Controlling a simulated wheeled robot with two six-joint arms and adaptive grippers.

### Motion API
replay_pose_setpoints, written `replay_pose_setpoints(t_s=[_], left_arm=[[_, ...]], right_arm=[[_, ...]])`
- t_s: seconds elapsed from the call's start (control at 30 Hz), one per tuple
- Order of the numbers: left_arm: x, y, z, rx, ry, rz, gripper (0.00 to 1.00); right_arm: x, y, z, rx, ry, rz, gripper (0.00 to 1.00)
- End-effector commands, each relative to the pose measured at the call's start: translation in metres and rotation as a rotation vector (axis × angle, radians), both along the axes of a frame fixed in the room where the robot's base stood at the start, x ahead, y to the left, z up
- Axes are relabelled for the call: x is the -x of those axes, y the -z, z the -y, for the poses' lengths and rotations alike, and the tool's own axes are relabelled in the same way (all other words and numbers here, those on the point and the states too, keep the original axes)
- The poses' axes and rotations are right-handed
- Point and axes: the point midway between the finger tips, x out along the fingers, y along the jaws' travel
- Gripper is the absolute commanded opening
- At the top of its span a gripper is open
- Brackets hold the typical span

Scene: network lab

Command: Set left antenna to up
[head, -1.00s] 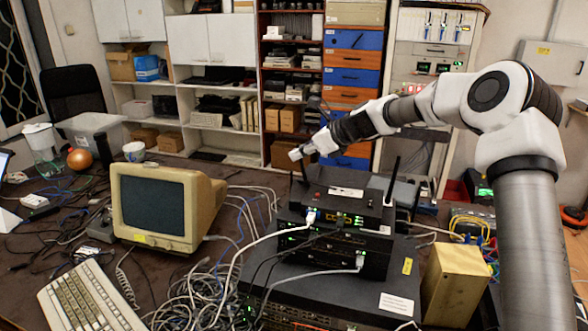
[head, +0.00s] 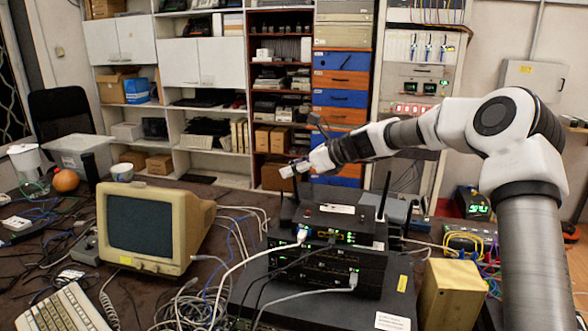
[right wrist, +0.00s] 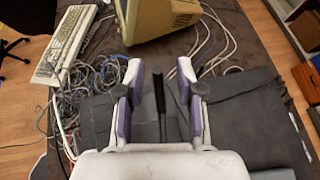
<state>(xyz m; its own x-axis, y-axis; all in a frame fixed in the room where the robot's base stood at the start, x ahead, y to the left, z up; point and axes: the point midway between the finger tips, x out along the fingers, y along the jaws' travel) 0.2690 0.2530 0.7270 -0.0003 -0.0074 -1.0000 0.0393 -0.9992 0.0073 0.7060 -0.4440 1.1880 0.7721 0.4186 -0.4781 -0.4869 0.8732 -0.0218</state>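The black router (head: 340,222) sits on top of a stack of network boxes, with a black antenna on each side. The left antenna (head: 296,190) looks roughly upright in the head view, its upper part close to my right gripper (head: 292,170). The right antenna (head: 384,196) stands up, leaning slightly. In the right wrist view my right gripper (right wrist: 160,88) is open, its two fingers well apart. A dark stick, seemingly the left antenna (right wrist: 160,92), shows between the fingers with gaps on both sides. My left gripper is out of view.
A beige monitor (head: 150,228) and keyboard (head: 68,312) stand left of the stack, with tangled cables (head: 190,305) between. White and black cables plug into the router's front. A yellowish box (head: 452,292) stands at the right. Shelves line the back wall.

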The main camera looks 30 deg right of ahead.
Motion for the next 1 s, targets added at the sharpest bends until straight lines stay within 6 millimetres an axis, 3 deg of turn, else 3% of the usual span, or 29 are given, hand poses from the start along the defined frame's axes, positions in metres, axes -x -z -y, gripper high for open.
replay_pose_setpoints(t_s=[0.27, 0.7, 1.0], left_arm=[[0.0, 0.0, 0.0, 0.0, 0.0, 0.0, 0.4], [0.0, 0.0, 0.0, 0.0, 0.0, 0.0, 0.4], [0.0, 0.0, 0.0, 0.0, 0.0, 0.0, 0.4]], right_arm=[[0.009, -0.005, 0.005, -0.002, -0.001, -0.001, 0.37], [0.083, -0.053, 0.046, -0.004, -0.001, 0.003, 0.37], [0.092, -0.056, 0.05, -0.001, -0.001, -0.003, 0.37]])
